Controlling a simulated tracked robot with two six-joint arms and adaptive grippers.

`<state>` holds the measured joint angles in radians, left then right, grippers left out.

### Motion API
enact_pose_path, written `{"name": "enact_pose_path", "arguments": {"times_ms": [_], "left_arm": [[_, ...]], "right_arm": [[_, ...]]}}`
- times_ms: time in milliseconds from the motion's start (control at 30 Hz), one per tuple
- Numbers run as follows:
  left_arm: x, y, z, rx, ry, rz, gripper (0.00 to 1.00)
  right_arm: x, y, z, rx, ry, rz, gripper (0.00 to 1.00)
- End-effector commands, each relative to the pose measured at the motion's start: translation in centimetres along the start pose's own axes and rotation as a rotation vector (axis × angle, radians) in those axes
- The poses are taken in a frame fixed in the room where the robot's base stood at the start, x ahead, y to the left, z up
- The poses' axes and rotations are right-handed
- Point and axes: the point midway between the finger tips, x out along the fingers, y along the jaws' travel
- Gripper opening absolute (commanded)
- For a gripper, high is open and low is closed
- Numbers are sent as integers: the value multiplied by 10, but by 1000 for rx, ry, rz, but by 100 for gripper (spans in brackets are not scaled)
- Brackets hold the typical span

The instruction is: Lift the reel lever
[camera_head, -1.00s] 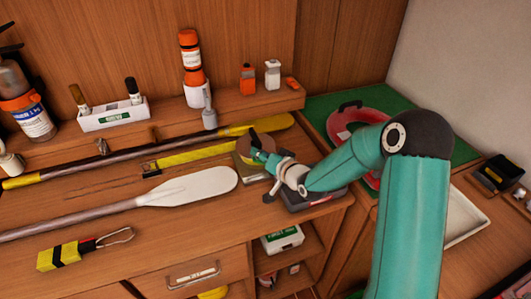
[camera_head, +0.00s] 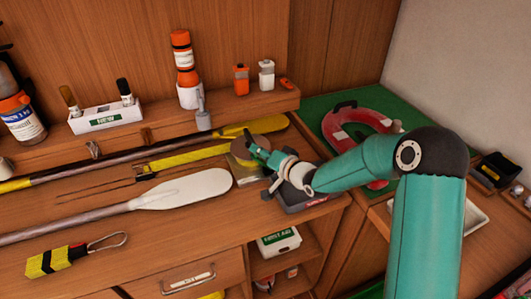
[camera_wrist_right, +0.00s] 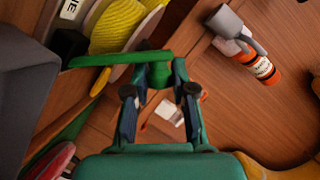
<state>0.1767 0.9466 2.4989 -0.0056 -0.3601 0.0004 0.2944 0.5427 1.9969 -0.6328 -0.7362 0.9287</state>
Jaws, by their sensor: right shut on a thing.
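The reel (camera_head: 250,152) stands near the right end of the workbench, partly hidden behind my right gripper (camera_head: 264,154). In the right wrist view the reel (camera_wrist_right: 125,25) shows yellow line wound on it. A green lever (camera_wrist_right: 115,59) runs across in front of it, with a rounded green end between my fingers. My right gripper (camera_wrist_right: 161,92) is shut on this lever end. My left gripper is in neither view.
A white-bladed paddle (camera_head: 185,188) and yellow poles lie left of the reel. A grey upright fitting (camera_head: 202,112) and an orange bottle (camera_head: 182,55) stand behind. A red ring (camera_head: 355,130) lies on a green mat (camera_head: 318,104) at right.

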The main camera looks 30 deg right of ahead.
Motion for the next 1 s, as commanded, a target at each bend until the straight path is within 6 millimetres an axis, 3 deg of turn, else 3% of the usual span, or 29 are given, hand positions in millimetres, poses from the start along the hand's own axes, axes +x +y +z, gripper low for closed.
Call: {"name": "enact_pose_path", "arguments": {"times_ms": [33,67,133,567,767,1000], "left_arm": [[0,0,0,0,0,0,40],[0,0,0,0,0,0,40],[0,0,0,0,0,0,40],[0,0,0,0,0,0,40],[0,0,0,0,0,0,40],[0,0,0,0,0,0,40]], "right_arm": [[0,3,1,2,-4,7,0],[0,3,1,2,-3,7,26],[0,3,1,1,-3,6,35],[-5,1,0,0,0,2,35],[-34,0,0,0,0,3,35],[-82,2,0,-1,0,5,35]]}}
